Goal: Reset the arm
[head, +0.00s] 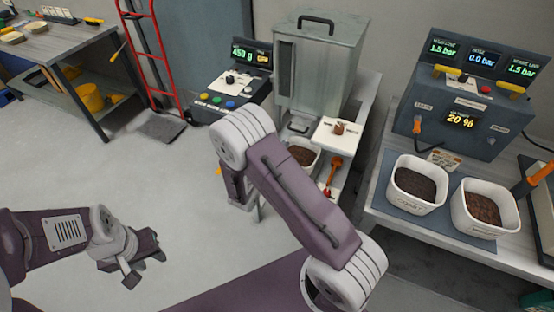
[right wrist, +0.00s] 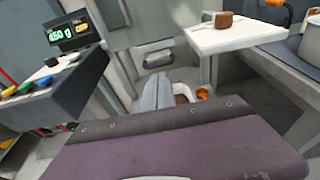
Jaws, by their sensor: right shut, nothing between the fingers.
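My right arm reaches up from the lower right of the head view, bends at a pale ringed joint and drops behind itself in front of the scale bench. My right gripper (right wrist: 163,80) shows in the right wrist view as two grey fingers close together beyond a purple housing; it is shut and empty. In the head view its fingertips are hidden behind my arm. My left gripper (head: 143,266) is at the lower left of the head view, over bare floor, with its fingers apart and nothing between them.
A grey hopper (head: 318,68) stands behind my right arm, with a white platform (head: 338,134) in front. A display console (head: 232,88) is left of it. Two white bins, one dark-filled (head: 399,202) and one brown-filled (head: 463,212), sit on the right bench. The left floor (head: 110,172) is open.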

